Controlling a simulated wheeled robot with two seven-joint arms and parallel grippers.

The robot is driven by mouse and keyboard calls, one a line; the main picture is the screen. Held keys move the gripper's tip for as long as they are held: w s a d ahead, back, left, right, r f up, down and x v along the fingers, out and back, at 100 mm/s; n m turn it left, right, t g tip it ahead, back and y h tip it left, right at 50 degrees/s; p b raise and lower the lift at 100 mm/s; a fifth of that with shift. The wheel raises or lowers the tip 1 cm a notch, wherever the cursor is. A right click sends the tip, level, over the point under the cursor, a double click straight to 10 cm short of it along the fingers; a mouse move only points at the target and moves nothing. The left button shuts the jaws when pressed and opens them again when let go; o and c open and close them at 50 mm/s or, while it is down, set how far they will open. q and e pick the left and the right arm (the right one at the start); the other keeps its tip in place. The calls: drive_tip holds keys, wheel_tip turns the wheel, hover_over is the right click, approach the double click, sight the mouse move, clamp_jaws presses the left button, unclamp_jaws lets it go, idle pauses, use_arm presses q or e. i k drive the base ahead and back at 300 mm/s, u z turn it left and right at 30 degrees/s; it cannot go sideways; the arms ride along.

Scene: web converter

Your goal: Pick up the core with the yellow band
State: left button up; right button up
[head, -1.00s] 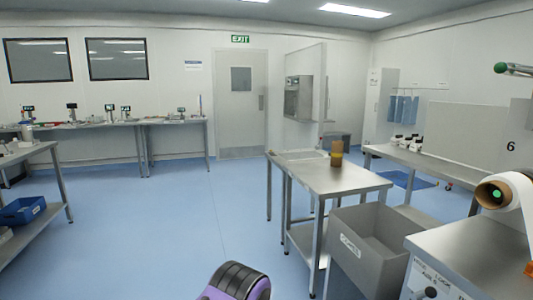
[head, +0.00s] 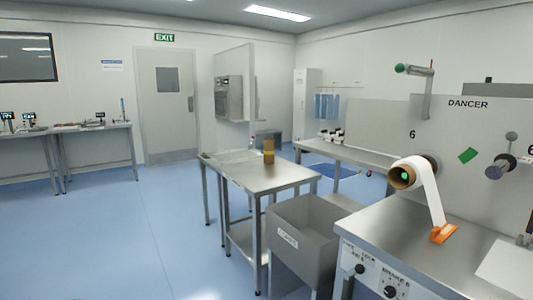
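A brown core with a yellow band (head: 269,152) stands upright on a steel table (head: 290,174) in the middle of the head view. It is some way ahead of me and nothing touches it. Neither of my grippers shows in the head view now.
A grey bin (head: 300,236) stands in front of the table's right side. A converter machine (head: 420,240) with a white web roll (head: 427,185) is at the right. A steel bench (head: 350,150) stands behind. Blue floor (head: 110,230) at the left is open.

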sight(268, 144)
drive_tip(key=u, duration=0.75)
drive_tip(key=k, duration=1)
drive_tip(key=u, duration=1)
drive_tip(key=i, duration=2.8)
drive_tip(key=z, duration=0.5)
drive_tip(key=i, duration=2.5)
drive_tip(key=z, duration=0.65)
drive_tip(key=i, duration=1.35)
drive_tip(key=z, duration=1.5)
drive_tip(key=i, duration=0.95)
drive_tip(key=z, duration=1.1)
